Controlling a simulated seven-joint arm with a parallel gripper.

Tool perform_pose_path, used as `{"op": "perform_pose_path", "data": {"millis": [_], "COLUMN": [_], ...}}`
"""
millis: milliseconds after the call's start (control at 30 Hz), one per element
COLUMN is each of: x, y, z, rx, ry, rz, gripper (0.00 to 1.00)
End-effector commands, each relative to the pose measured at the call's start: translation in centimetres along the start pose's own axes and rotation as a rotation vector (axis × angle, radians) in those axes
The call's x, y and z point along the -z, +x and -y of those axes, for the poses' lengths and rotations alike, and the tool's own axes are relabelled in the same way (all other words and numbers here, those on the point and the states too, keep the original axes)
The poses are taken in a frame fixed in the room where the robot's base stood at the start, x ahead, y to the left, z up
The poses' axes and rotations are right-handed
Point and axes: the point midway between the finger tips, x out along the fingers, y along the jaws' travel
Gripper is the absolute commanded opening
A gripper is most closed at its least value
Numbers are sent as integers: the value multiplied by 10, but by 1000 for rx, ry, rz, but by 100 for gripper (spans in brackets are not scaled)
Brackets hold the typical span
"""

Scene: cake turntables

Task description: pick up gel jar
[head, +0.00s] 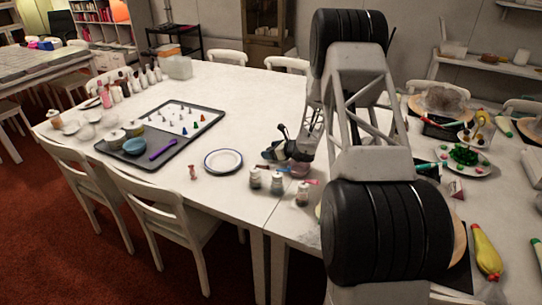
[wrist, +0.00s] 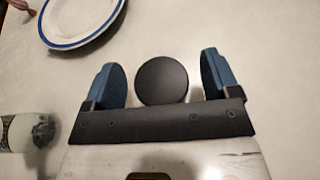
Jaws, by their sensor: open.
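A round black lid (wrist: 162,80), seen from above, shows between the fingers of my gripper (wrist: 160,66) in the wrist view. It looks like the top of the gel jar; its sides are hidden. The two blue finger pads stand on either side of it, with a visible gap on each side. My gripper is open and apart from it. In the head view my gripper (head: 284,155) is low over the white table, right of the plate. A pinkish, partly hidden shape (head: 299,170) shows beside it; I cannot tell whether it is the same jar.
A white plate with a blue rim (head: 223,161) lies left of my gripper. Several small shaker-like jars (head: 277,183) stand in front.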

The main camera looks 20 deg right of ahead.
Motion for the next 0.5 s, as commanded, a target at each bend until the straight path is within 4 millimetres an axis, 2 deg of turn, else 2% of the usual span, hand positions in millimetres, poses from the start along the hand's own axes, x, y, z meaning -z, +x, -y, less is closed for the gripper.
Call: {"op": "perform_pose_path", "data": {"millis": [200,267,500], "x": [0,0,0], "y": [0,0,0], "z": [0,0,0], "rx": [0,0,0], "ry": [0,0,0], "rz": [0,0,0], "gripper": [82,74,37]}}
